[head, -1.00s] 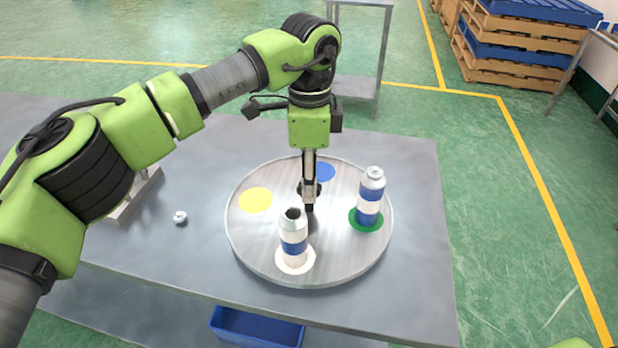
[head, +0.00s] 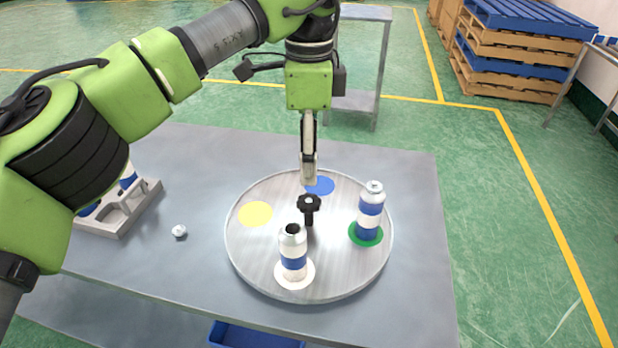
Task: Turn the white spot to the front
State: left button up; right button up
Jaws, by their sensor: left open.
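A round metal turntable (head: 335,278) lies on the grey table. Its white spot (head: 308,282) is at the front, with an open-topped blue and white can (head: 293,252) standing on it. The green spot (head: 366,241) is at the right under a second can (head: 370,211) that has a valve on top. The yellow spot (head: 255,214) is bare at the left, and the blue spot (head: 321,186) is bare at the back. A black knob (head: 309,204) stands at the centre. My left gripper (head: 308,182) is open and empty, pointing down just above and behind the knob, apart from it.
A small white valve cap (head: 179,231) lies on the table (head: 415,190) left of the turntable. A grey rack (head: 120,222) with blue and white cans stands farther left, partly behind my arm. A blue bin (head: 255,333) is below the front edge.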

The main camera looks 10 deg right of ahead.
pick_arm(q)
jog(key=shift+r, duration=1.65)
